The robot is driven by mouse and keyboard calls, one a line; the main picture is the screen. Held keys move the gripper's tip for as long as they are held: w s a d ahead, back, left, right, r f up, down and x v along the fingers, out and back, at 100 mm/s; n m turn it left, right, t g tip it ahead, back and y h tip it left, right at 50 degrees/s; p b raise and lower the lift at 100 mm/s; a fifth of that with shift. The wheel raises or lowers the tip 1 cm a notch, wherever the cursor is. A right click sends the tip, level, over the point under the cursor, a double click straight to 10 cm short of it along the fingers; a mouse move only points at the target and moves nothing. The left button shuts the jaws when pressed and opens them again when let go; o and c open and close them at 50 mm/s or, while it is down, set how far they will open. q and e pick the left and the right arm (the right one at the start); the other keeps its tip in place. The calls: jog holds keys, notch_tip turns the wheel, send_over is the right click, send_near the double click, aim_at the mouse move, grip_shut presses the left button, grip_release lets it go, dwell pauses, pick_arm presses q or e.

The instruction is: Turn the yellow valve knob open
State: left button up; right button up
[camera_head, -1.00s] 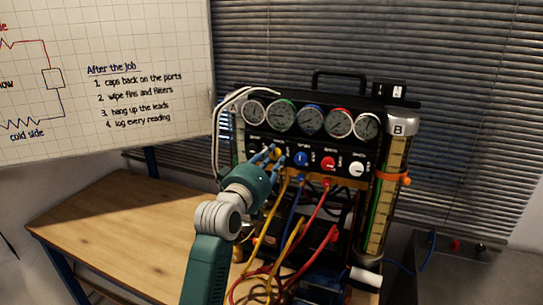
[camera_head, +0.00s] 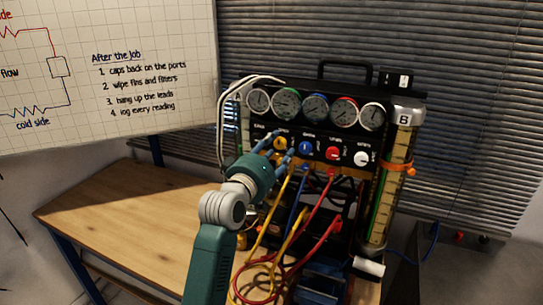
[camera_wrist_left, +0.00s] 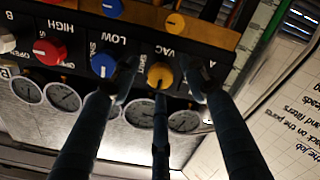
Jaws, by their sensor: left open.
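The yellow valve knob (camera_head: 281,143) sits on the black front panel of the gauge rig, left of a blue knob (camera_head: 305,148), a red knob (camera_head: 333,153) and a white knob (camera_head: 362,158). In the left wrist view, which is upside down, the yellow knob (camera_wrist_left: 160,75) lies between the fingers near the label VAC. My left gripper (camera_head: 279,148) is open, with its fingers at the panel on either side of the yellow knob. I cannot tell whether they touch it. My right gripper is not in view.
A row of round gauges (camera_head: 315,107) stands above the knobs. Yellow, blue and red hoses (camera_head: 318,205) hang below the panel. A clear cylinder (camera_head: 396,180) marked B stands at the right. The wooden table (camera_head: 130,205) is bare on the left. A whiteboard (camera_head: 110,60) hangs behind.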

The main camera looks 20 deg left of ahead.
pick_arm(q)
jog(key=s, duration=1.1)
jog(key=shift+s+a, duration=0.2)
jog(key=shift+s, duration=0.15)
